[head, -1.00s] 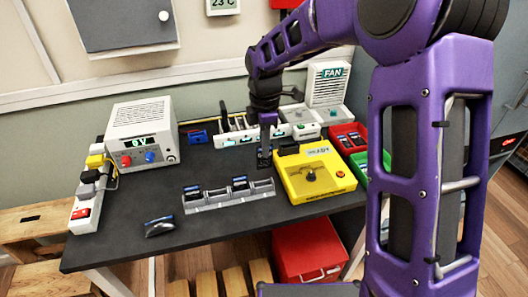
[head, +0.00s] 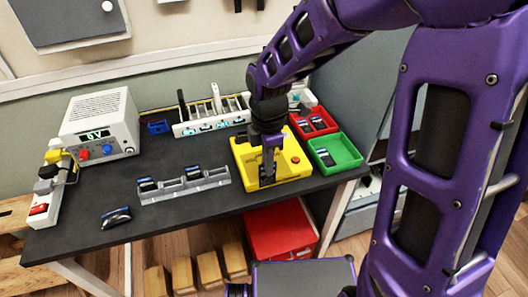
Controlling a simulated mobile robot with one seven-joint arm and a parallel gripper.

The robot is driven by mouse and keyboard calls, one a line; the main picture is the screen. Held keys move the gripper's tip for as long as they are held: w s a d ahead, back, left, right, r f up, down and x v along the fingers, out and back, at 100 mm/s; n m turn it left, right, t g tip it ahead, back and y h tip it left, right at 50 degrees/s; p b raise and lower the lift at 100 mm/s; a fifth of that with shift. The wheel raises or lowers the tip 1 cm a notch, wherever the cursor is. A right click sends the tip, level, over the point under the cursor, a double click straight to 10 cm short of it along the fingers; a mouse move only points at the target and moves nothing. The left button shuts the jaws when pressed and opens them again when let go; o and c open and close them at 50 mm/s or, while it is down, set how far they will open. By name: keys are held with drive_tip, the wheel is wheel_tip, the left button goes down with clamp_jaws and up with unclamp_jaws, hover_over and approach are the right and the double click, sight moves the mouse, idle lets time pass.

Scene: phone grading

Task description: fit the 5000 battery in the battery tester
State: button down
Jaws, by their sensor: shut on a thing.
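The battery tester, a yellow box with a red button (head: 294,159), stands at the right of the dark table. My gripper (head: 267,180) points down over the middle of its front part, and the fingers cover much of its top. The gripper is shut on a small dark battery, which is mostly hidden between the fingers; its label cannot be read. I cannot tell whether the battery touches the tester or sits in it.
A grey slotted rack (head: 190,187) holds two batteries left of the tester. A red tray (head: 322,113) and a green tray (head: 347,151) hold items to the right. A dark rounded object (head: 116,217) lies front left. A white power supply (head: 100,120) stands back left.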

drive_tip(key=w+a, duration=0.3)
drive_tip(key=w, duration=0.8)
drive_tip(key=w+a, duration=0.3)
drive_tip(key=w, duration=0.8)
drive_tip(key=shift+w+f+p, duration=0.25)
drive_tip(key=shift+p, duration=0.05)
drive_tip(key=shift+f, duration=0.25)
idle(0.8)
drive_tip(key=shift+f+b, duration=0.75)
drive_tip(key=shift+f, duration=0.85)
drive_tip(key=shift+f, duration=0.35)
drive_tip(key=c, duration=0.9)
unclamp_jaws()
